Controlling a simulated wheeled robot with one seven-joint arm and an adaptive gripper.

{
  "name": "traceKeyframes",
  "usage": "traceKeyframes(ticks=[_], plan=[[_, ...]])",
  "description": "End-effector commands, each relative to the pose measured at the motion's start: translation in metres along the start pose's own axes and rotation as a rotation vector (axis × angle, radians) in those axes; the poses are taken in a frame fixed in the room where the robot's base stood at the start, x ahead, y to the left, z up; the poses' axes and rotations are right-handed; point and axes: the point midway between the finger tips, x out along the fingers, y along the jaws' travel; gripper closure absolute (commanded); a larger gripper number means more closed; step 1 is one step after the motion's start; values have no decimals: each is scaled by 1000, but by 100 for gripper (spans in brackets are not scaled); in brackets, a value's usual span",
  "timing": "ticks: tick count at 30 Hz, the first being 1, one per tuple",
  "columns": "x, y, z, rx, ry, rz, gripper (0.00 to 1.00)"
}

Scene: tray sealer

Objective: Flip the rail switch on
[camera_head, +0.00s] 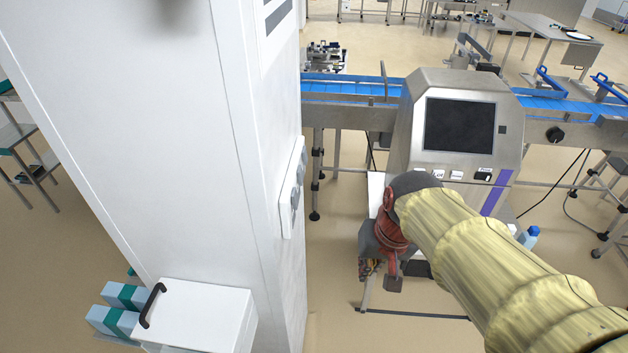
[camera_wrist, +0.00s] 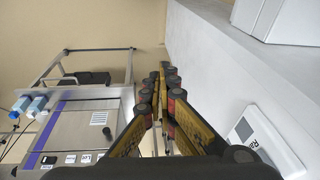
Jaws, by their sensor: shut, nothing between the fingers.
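In the head view my gripper (camera_head: 369,268) hangs right of the cabinet, partly hidden by my arm.
A steel machine with a dark screen (camera_head: 458,125) and small labelled controls stands behind my arm. A white box with a black handle (camera_head: 205,315) sits low by the cabinet. Open floor lies between cabinet and machine.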

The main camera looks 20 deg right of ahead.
Motion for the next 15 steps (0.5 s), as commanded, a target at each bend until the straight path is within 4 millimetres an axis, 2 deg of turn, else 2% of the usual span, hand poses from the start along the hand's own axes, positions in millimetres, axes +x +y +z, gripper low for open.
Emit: traceKeyframes(ticks=[1,8,15], plan=[[-16,2,-8,47,-19,-6,100],[-44,8,-33,289,-103,-46,100],[-74,13,-62,607,-201,-104,100]])
